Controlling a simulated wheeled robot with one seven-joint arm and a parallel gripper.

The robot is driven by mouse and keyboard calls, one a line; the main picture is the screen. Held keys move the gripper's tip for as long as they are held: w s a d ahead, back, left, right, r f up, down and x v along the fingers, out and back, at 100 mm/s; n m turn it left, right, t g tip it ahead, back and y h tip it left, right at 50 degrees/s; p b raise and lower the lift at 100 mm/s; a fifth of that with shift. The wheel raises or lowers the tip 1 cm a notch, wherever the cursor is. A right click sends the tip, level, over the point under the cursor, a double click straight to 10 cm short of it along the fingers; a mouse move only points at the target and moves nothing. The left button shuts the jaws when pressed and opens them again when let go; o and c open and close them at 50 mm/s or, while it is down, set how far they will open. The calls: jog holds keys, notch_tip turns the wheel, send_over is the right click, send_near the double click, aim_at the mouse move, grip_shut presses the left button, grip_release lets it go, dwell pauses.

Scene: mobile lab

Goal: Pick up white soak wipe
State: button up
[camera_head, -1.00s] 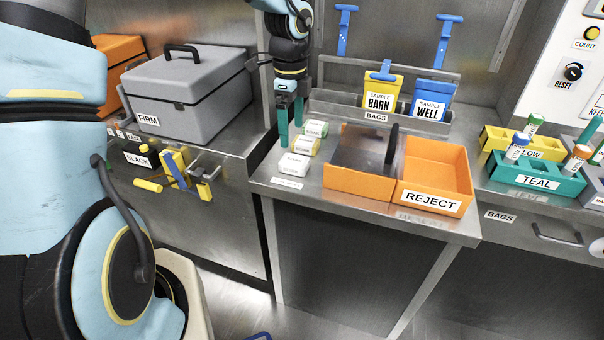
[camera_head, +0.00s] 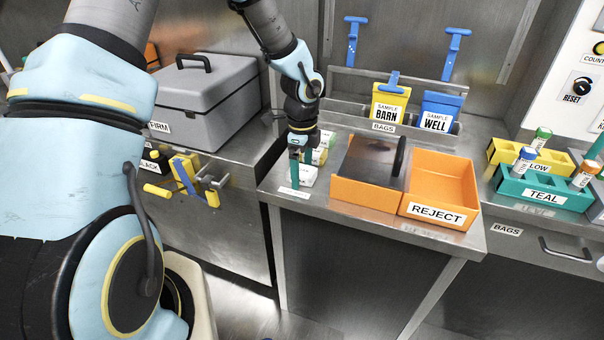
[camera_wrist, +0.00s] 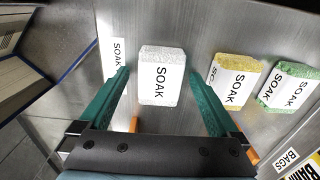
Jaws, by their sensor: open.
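The white soak wipe (camera_wrist: 161,76) is a pale block with a SOAK label, lying on the metal counter. In the wrist view it sits between and ahead of the two green fingers of my gripper (camera_wrist: 163,92), which are open and apart from it at the sides. In the head view the gripper (camera_head: 301,168) points down over the wipe's spot and partly hides the white wipe (camera_head: 308,176). A yellow soak wipe (camera_wrist: 234,82) and a green soak wipe (camera_wrist: 288,86) lie in a row to its right in the wrist view.
An orange bin (camera_head: 366,194) with a dark lid and an orange REJECT bin (camera_head: 443,181) stand to the right. Behind are a metal rack (camera_head: 345,107) with yellow and blue sample bags. A grey FIRM box (camera_head: 205,98) stands left. A SOAK label (camera_wrist: 117,52) lies on the counter.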

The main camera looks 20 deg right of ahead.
aim_at(302, 170)
jog(key=shift+c, duration=0.4)
jog(key=c, duration=1.4)
jog(key=shift+o, duration=0.2)
jog(key=shift+r, duration=0.1)
notch_tip(302, 170, up, 10)
jog(key=b, duration=0.1)
